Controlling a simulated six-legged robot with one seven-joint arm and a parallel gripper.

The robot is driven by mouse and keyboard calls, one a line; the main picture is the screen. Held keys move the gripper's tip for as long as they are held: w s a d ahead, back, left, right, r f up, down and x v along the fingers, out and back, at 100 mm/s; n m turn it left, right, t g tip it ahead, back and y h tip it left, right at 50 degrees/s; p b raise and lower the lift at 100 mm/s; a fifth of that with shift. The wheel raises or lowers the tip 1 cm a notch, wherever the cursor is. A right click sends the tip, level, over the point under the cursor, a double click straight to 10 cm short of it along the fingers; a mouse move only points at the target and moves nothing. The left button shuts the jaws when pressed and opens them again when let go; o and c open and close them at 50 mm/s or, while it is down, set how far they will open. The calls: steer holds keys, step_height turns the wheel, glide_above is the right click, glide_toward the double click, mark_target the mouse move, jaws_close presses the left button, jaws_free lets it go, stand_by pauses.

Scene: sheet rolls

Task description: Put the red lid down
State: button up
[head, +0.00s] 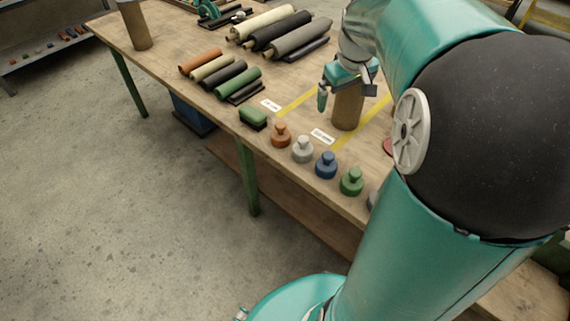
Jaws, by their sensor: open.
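A small red piece (388,147) shows on the workbench (190,42) at the edge of my arm. Most of it is hidden behind the arm, so I cannot tell whether it is the red lid. My gripper (345,94) is open, to the left of the red piece, at the upper part of an upright brown cylinder (346,112). I cannot tell whether the fingers are around the cylinder or in front of it. No red lid is clearly seen in the gripper.
Orange (281,136), grey (303,151), blue (326,167) and green (351,183) knobbed weights line the front edge. A green block (253,118) and several sheet rolls (237,82) lie to the left. Yellow strips (297,104) and white labels mark the bench. Another brown cylinder (136,27) stands far left.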

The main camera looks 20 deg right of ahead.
steer(key=s+a+t, duration=0.1)
steer(key=s+a, duration=0.6)
steer(key=a, duration=0.4)
steer(key=s+a+r+t+y, duration=0.1)
steer(key=s+a+t, duration=0.1)
steer(key=s+a, duration=0.6)
steer(key=a, duration=0.3)
steer(key=shift+s+a+r, duration=0.2)
steer(key=shift+r, duration=0.05)
